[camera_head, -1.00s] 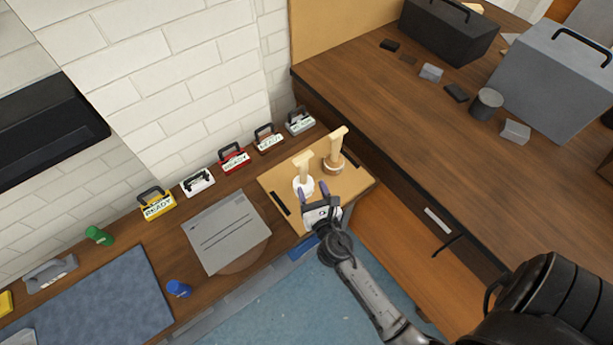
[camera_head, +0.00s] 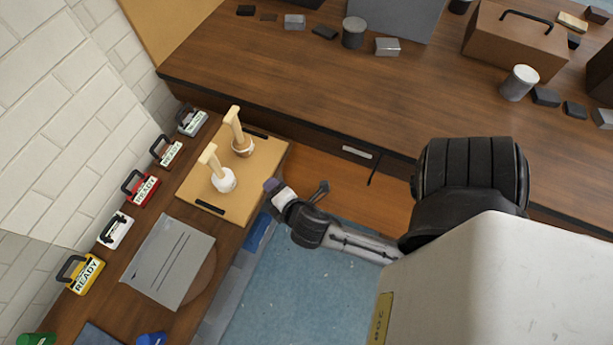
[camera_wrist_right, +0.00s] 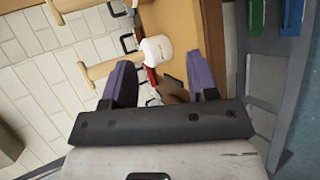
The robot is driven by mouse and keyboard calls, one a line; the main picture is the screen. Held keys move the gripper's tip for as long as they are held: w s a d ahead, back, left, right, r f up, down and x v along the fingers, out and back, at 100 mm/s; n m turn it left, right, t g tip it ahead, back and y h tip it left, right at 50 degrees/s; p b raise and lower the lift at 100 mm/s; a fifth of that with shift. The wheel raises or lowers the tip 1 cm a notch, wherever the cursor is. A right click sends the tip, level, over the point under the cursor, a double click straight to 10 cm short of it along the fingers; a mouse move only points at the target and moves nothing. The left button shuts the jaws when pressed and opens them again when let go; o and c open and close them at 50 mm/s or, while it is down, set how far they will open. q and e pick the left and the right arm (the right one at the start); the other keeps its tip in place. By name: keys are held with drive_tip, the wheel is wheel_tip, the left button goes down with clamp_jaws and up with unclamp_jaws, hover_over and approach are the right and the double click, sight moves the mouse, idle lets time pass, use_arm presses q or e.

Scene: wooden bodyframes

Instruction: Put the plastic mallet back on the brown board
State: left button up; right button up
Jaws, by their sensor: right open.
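The plastic mallet (camera_head: 224,181), with a white head and pale wooden handle, stands head down on the brown board (camera_head: 257,172), handle up. A second mallet (camera_head: 243,146) with a brown-and-white head stands behind it on the same board. My right gripper (camera_head: 270,186) is just off the board's right edge, apart from the plastic mallet. In the right wrist view the purple fingers are spread open (camera_wrist_right: 160,76) with nothing held; the white head (camera_wrist_right: 157,48) shows beyond them. My left gripper is not in view.
A row of small toolboxes marked READY (camera_head: 142,188) runs along the brick wall. A grey panel (camera_head: 168,262) lies nearer on the counter. A large wooden worktop (camera_head: 330,100) with boxes and blocks lies behind. Blue floor (camera_head: 290,280) is open below my right arm.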

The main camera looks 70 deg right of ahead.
drive_tip(key=s+a+f+m+g+y, duration=0.2)
drive_tip(key=s+a+m+g+y, duration=0.4)
drive_tip(key=s+m, duration=0.4)
drive_tip(key=shift+s+a+f+m+y, duration=0.35)
drive_tip(key=shift+s+a+y, duration=0.3)
drive_tip(key=shift+a, duration=0.55)
drive_tip(key=shift+w+r, duration=0.1)
wheel_tip(320, 180, up, 29)
drive_tip(key=p, duration=2.9)
